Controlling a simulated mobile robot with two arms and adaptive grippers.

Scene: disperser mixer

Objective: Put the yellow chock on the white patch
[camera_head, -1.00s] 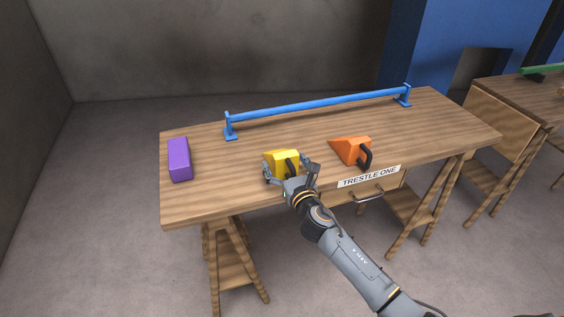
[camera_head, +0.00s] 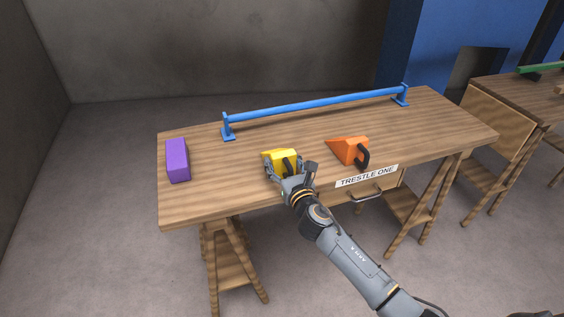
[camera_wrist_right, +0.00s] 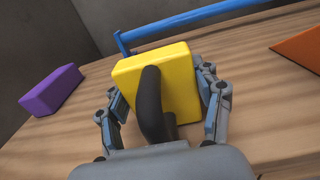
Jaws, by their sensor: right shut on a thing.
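The yellow chock (camera_head: 281,157) is a wedge with a black handle, near the front edge of the wooden trestle table, left of the orange chock. My right gripper (camera_head: 287,172) is shut on it; in the right wrist view the fingers lie on both sides of the yellow chock (camera_wrist_right: 179,80), with its black handle (camera_wrist_right: 152,105) between them. Whether it touches the tabletop is hard to tell. No white patch shows in any view, apart from the white label on the table. My left gripper is not in view.
The trestle table (camera_head: 215,200) also bears a purple block (camera_head: 177,160) at left, an orange chock (camera_head: 347,150) with a black handle at right, and a blue rail (camera_head: 315,104) along the back. A label reading "TRESTLE ONE" (camera_head: 367,176) and a drawer handle are in front. Another table (camera_head: 515,100) stands at right.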

